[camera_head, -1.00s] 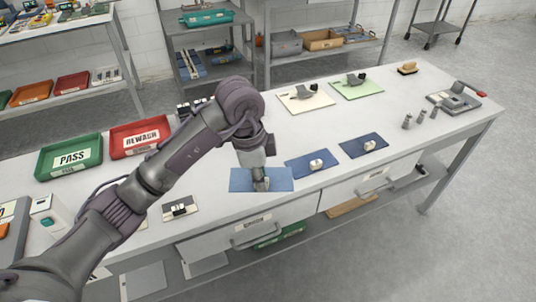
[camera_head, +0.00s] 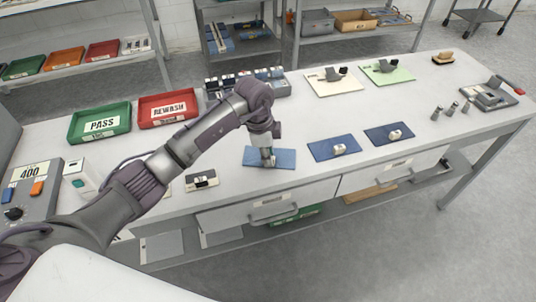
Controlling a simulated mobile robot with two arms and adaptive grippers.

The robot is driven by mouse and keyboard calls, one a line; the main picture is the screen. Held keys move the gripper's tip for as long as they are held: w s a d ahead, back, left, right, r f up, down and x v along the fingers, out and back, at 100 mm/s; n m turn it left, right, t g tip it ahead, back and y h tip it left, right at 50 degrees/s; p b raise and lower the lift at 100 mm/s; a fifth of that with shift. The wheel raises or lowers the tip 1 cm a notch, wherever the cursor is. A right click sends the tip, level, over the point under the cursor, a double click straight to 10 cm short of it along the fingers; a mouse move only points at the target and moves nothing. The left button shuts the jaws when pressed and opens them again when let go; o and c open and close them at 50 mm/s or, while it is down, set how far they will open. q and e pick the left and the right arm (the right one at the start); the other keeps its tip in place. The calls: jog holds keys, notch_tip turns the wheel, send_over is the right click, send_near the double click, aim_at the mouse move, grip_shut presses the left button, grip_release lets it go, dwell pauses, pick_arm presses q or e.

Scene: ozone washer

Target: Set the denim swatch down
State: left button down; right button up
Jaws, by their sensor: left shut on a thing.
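A lighter blue denim swatch (camera_head: 284,161) lies flat in the head view, at the front middle of the grey-white table. My left gripper (camera_head: 268,158) points down onto its middle and is shut on it. I cannot tell whether the swatch touches the tabletop or is just above it; the fingers hide its centre. Two darker blue swatches (camera_head: 319,151) and (camera_head: 376,138) lie to its right, each with a small pale metallic piece on top. My right gripper is not in view.
A green PASS tray (camera_head: 80,137) and a red REWASH tray (camera_head: 147,119) stand at the back left. A grey rack (camera_head: 279,89) stands behind my arm. A small dark-and-white item (camera_head: 202,180) lies to the left. Cream (camera_head: 348,86) and green (camera_head: 399,79) boards lie farther back.

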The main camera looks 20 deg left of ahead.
aim_at(262, 162)
pick_arm(q)
jog(key=c, duration=1.1)
grip_release()
jog(key=r, duration=0.4)
jog(key=a+r, duration=0.1)
jog(key=r, duration=0.3)
jog(key=r+b, duration=0.1)
jog(key=r, duration=0.3)
jog(key=shift+s+a, duration=0.2)
jog(key=shift+a, duration=0.2)
